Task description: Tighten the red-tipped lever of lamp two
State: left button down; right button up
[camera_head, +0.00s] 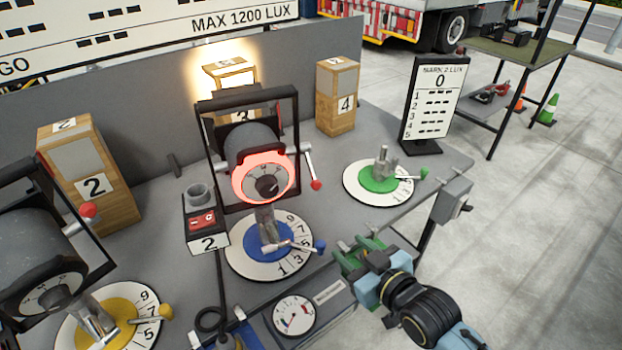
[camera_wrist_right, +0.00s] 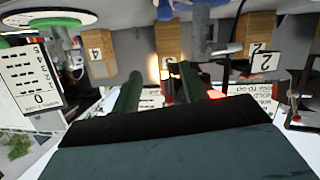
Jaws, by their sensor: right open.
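Lamp two (camera_head: 252,150) stands in a black yoke at the middle of the table, its face ringed in red glow. Its red-tipped lever (camera_head: 311,172) sticks out at the yoke's right side, the tip pointing down. A switch box marked 2 (camera_head: 205,232) stands in front of it on the left. My right gripper (camera_head: 354,250) is open, its green fingers low and to the right of the lamp, apart from the lever. The fingers (camera_wrist_right: 160,88) show with nothing between them in the upside-down wrist view. My left gripper does not show.
A blue dial (camera_head: 240,258) with a blue-tipped lever lies below the lamp; a green dial (camera_head: 352,190) lies right. Another lamp (camera_head: 40,250) with a red-tipped lever stands left. A gauge box (camera_head: 335,292) is beside my right gripper. A lux board (camera_head: 436,98) stands behind.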

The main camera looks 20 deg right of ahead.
aim_at(314, 182)
notch_tip(314, 182, up, 9)
jog(key=w+n+t+y, duration=0.1)
jog(key=t+y, duration=0.1)
jog(key=t, duration=0.1)
jog(key=x, duration=1.3)
jog(key=shift+w+a+f+p, duration=0.2)
jog(key=shift+a+f+p, duration=0.1)
jog(key=shift+a+p, duration=0.1)
jog(key=shift+c, duration=0.3)
grip_shut()
